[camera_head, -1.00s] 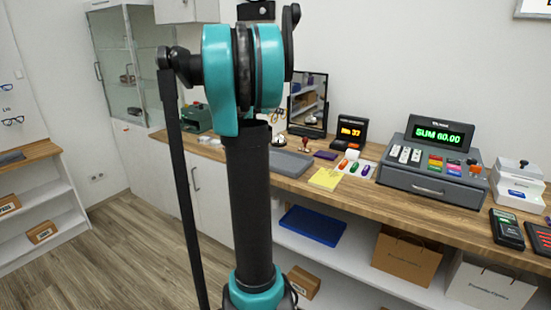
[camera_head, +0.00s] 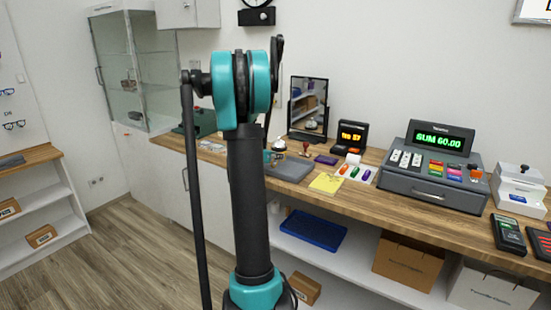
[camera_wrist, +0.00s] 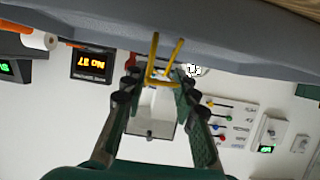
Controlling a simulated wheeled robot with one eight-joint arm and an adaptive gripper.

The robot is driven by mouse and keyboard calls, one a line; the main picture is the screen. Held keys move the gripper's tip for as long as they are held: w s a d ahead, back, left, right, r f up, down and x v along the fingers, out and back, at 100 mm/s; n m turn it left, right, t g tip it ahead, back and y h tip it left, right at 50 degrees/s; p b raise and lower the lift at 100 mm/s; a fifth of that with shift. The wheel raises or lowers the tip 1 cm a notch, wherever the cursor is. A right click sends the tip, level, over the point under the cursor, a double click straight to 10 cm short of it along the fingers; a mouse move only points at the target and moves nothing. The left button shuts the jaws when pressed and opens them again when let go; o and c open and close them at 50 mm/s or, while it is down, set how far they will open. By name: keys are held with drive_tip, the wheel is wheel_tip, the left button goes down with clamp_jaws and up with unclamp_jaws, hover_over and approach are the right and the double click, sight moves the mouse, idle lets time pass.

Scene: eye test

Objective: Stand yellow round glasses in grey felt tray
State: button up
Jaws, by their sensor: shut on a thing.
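The yellow glasses (camera_wrist: 152,62) are held between the fingertips of my gripper (camera_wrist: 160,81), which is shut on them. The wrist view is upside down. Thin yellow bars of the glasses reach up in that picture and overlap the edge of the grey felt tray (camera_wrist: 230,40), which fills the top as a broad grey band. I cannot tell whether they touch it. In the head view the tray (camera_head: 291,171) lies flat on the wooden counter, its left part hidden behind my arm. My gripper there is mostly hidden behind the arm, and the glasses cannot be made out.
A yellow notepad (camera_head: 326,183), a purple pad (camera_head: 326,159) and a service bell (camera_head: 279,145) are close around the tray. A mirror (camera_head: 308,103) stands behind it. A number display (camera_head: 352,136) and a cash register (camera_head: 433,170) stand to the right.

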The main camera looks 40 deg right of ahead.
drive_tip(key=shift+f, duration=0.4)
drive_tip(key=shift+f, duration=0.1)
drive_tip(key=o, duration=0.9)
drive_tip(key=v, duration=1.2)
drive_tip(key=shift+s, duration=0.1)
drive_tip(key=s+a+f+n+y, duration=0.4)
drive_tip(key=s+a, duration=0.4)
drive_tip(key=a, duration=0.3)
drive_tip(key=s+a+f+n+y, duration=0.4)
drive_tip(key=s+a+f, duration=0.3)
drive_tip(key=a, duration=0.3)
drive_tip(key=s+a+f+n+y, duration=0.4)
drive_tip(key=s+a, duration=0.4)
drive_tip(key=a, duration=0.3)
drive_tip(key=shift+s+a+f+n+g+y, duration=0.3)
drive_tip(key=shift+s+f+n+g, duration=0.1)
drive_tip(key=shift+f+n, duration=0.45)
